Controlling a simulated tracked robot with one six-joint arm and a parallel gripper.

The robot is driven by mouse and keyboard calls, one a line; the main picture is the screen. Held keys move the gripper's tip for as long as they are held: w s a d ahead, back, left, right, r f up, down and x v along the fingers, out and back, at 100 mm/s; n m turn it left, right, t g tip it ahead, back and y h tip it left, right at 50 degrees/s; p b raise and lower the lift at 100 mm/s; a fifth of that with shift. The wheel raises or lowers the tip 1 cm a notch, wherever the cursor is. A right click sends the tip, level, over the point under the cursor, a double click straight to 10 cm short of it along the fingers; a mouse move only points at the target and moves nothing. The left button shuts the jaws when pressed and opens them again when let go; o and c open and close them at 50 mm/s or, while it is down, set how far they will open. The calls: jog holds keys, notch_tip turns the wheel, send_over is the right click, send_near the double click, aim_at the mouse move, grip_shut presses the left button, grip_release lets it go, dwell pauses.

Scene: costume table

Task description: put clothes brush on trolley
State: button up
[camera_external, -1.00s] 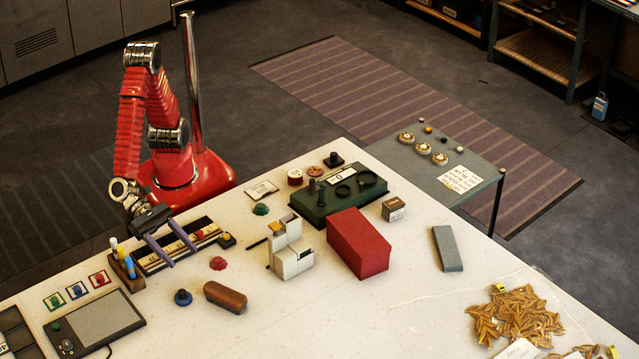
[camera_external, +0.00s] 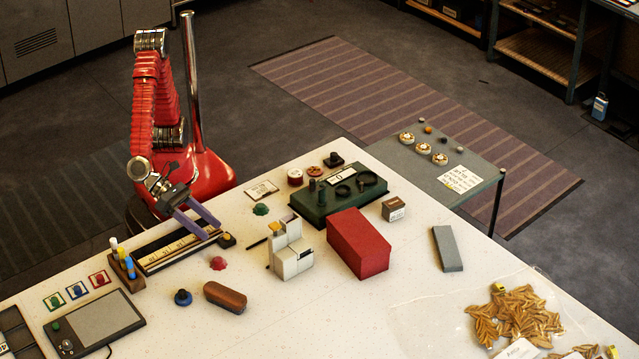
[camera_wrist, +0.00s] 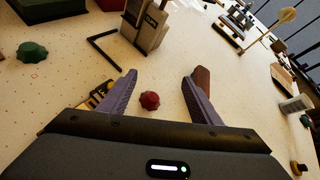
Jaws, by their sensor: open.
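The clothes brush (camera_external: 225,297), a brown oblong with rounded ends, lies on the table's near left part. In the wrist view, a brown piece of it (camera_wrist: 203,78) shows beside the right finger, which partly hides it. My gripper (camera_external: 212,230) is open and empty above the table, behind the brush and apart from it. Its two purple fingers also show in the wrist view (camera_wrist: 160,76), with a red knob-like piece (camera_wrist: 149,100) seen between them. The trolley (camera_external: 482,166) is a grey-topped stand beyond the table's far right edge.
The trolley top holds several small round items and a white card (camera_external: 460,179). A red box (camera_external: 358,245), a white-grey block device (camera_external: 290,252) and a green case (camera_external: 338,194) stand between brush and trolley. A blue knob (camera_external: 183,297) sits left of the brush.

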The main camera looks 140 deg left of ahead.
jog(key=s+a+r+n+g, duration=0.1)
jog(key=s+a+n+g, duration=0.2)
jog(key=s+a+n, duration=0.35)
jog(key=s+a+r+n+g, duration=0.15)
jog(key=s+a+n, duration=0.25)
jog(key=a+n, duration=0.4)
jog(key=s+a+r+n+g+h, duration=0.1)
jog(key=s+n+h, duration=0.4)
jog(key=s+n, duration=0.7)
jog(key=shift+s+a+r+n, duration=0.2)
jog(key=shift+a+r+n, duration=0.15)
jog(key=shift+r+n, duration=0.1)
jog(key=shift+o, duration=0.2)
